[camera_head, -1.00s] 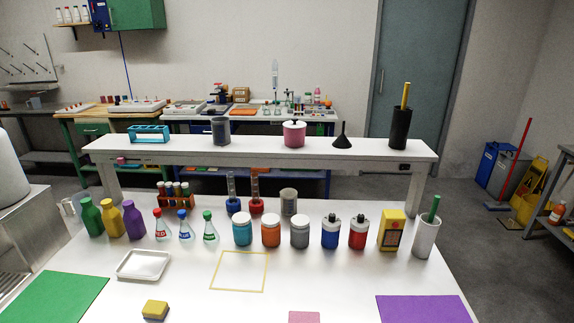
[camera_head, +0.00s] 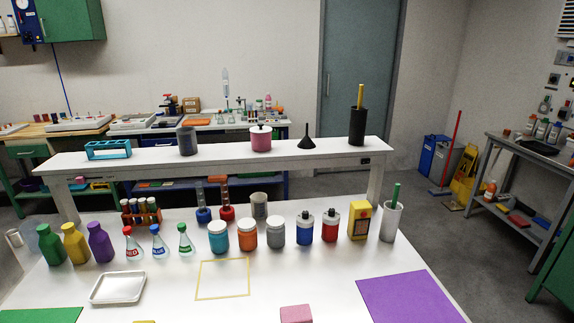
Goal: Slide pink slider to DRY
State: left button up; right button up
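A drying oven is not recognisable here. Neither of my grippers is in view.
The white table (camera_head: 300,280) holds bottles, flasks, jars and a white tray (camera_head: 118,288). A raised white shelf (camera_head: 220,155) stands behind. A purple mat (camera_head: 410,297) lies at right. Floor is open at right, before a grey side bench (camera_head: 520,150) with several items.

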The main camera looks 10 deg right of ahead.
aim_at(80, 181)
jog(key=i+z, duration=0.2)
jog(key=i, duration=0.3)
jog(key=k, duration=0.15)
jog(key=k+l+u, duration=0.1)
jog(key=k+u, duration=0.25)
jog(key=u, duration=0.15)
jog(key=i+l+u, duration=0.1)
jog(key=u, duration=0.25)
jog(key=i+l+u, duration=0.1)
jog(key=u, duration=0.3)
jog(key=i, duration=0.3)
